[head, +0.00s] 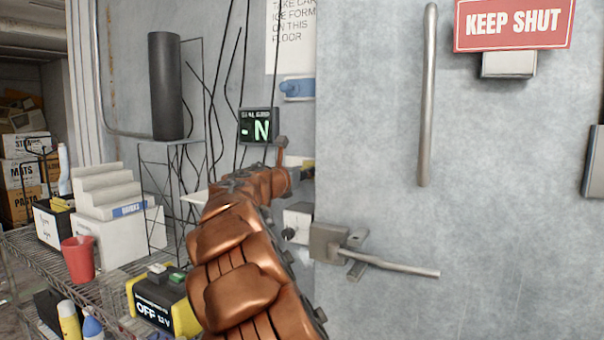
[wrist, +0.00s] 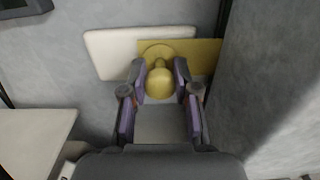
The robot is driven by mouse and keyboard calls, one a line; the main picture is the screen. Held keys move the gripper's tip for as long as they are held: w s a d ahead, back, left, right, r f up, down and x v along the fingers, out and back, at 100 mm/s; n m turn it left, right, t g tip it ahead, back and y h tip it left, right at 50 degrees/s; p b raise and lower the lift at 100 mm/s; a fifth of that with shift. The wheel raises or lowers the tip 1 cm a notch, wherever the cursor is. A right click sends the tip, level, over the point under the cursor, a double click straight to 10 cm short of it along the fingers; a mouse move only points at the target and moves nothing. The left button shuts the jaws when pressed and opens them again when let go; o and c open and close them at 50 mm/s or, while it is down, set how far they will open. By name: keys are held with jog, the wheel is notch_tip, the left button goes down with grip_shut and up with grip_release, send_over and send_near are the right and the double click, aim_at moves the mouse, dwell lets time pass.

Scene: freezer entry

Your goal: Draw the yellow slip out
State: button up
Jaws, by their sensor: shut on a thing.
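The yellow slip (wrist: 207,54) is a flat yellow plate in the wrist view, with a round yellow knob (wrist: 159,84) on its front. My gripper (wrist: 160,76) has its two purple-padded fingers on either side of this knob and is shut on it. The slip's right end meets the grey door edge in that view. In the head view only a small yellow bit of the slip (head: 292,161) shows, beside my gripper (head: 287,178). My arm and the door hide most of that area.
A white plate (wrist: 110,55) sits behind the slip's left side. The grey door (head: 385,150) with a lever handle (head: 395,265) stands close on the right. A wire shelf (head: 25,245), red cup (head: 78,259) and yellow-black power box (head: 163,303) are at left.

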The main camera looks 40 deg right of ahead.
grip_shut()
jog(key=shift+w+a+r+p, duration=0.1)
jog(key=shift+w+r+p, duration=0.15)
jog(key=shift+p, duration=0.3)
jog(key=w+p, duration=0.1)
jog(key=w+a+p, duration=0.1)
jog(key=w, duration=0.1)
jog(key=w+p, duration=0.1)
jog(key=p, duration=0.1)
jog(key=shift+w+a+f, duration=0.15)
jog(key=shift+w+f, duration=0.1)
jog(key=shift+f, duration=0.05)
